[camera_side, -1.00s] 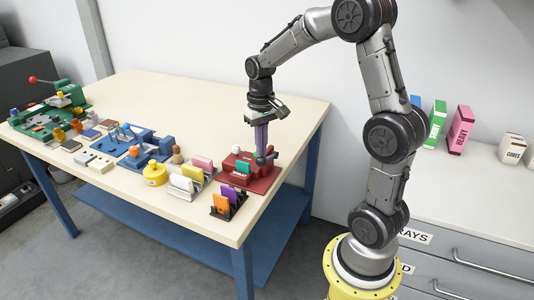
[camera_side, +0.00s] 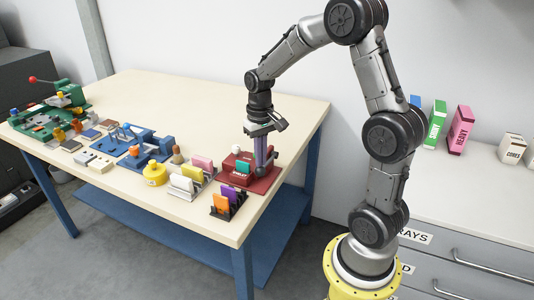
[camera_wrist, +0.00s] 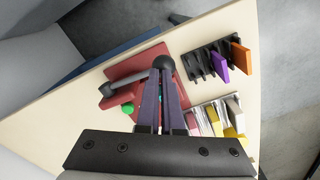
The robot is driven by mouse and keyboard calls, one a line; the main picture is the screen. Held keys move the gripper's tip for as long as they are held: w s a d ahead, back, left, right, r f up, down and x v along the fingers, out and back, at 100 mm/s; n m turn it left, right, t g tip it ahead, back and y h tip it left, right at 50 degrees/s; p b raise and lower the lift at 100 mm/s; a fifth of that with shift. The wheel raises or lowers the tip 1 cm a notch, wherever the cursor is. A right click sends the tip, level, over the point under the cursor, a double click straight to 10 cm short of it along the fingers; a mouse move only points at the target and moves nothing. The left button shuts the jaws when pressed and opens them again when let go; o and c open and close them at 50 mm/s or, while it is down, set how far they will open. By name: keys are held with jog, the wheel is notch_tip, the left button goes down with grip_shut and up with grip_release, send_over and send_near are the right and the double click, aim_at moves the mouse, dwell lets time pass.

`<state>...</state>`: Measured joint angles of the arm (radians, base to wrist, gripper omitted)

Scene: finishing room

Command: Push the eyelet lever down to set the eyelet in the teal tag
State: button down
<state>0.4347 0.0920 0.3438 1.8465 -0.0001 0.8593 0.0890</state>
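The red eyelet press (camera_side: 265,184) stands near the table's right edge, and its red base shows in the wrist view (camera_wrist: 118,72). The teal tag (camera_side: 242,167) is on the press; in the wrist view only a small green patch shows beside the fingers. The grey lever (camera_wrist: 132,83) ends in a dark ball knob (camera_wrist: 164,62), which also shows low over the base in the side view (camera_side: 261,172). My gripper (camera_wrist: 162,74) has its purple fingers together, with nothing visible between them. The fingertips are at the knob and appear to touch it; the exact contact is hidden.
A black rack (camera_side: 238,210) with purple and orange tags stands in front of the press. A pale rack (camera_side: 186,192) with white, yellow and pink pieces is left of it. A yellow pot (camera_side: 155,174), a blue fixture (camera_side: 128,133) and a green fixture (camera_side: 36,128) stand further left.

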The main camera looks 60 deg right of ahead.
jog(key=shift+f, duration=1.55)
jog(key=shift+d+r, duration=0.15)
jog(key=shift+r, duration=2)
jog(key=shift+d+r, duration=0.15)
jog(key=shift+r, duration=2.55)
jog(key=shift+r, duration=2)
